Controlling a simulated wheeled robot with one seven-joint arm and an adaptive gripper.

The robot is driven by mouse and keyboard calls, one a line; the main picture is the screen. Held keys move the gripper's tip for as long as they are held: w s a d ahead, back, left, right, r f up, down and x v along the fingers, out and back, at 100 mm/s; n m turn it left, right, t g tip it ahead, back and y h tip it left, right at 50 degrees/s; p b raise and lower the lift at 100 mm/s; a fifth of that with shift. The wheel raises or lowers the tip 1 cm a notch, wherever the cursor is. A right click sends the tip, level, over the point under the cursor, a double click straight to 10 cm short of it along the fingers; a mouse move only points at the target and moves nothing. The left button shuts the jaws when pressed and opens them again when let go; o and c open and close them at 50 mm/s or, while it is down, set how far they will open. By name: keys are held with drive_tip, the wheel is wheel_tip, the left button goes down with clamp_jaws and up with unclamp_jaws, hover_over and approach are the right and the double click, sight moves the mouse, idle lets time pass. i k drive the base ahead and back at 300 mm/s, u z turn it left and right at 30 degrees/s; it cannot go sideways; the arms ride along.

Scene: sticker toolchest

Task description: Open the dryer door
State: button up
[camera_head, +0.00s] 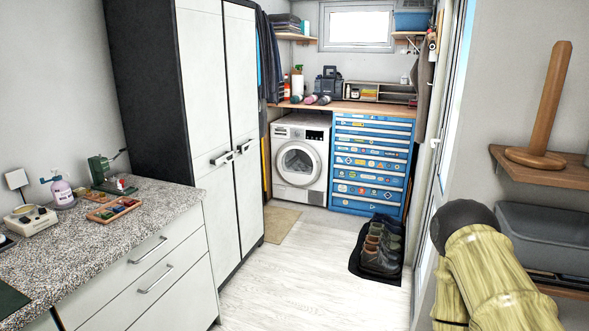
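The white front-loading dryer (299,160) stands at the far end of the room under a wooden worktop. Its round door (297,164) with a grey rim and dark glass faces me and looks shut. Only the head camera view is given. My gripper does not show in it, so I cannot see what it holds. The dryer is well beyond the tall cabinet, with nothing in front of its door.
A blue sticker-covered toolchest (371,168) stands right of the dryer. Shoes on a black tray (376,252) lie on the floor at right. A tall white cabinet (213,90) and a speckled counter (95,235) line the left. The middle floor (290,265) is clear.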

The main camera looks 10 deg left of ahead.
sight(299, 179)
drive_tip(key=i, duration=5.25)
drive_tip(key=u, duration=1.15)
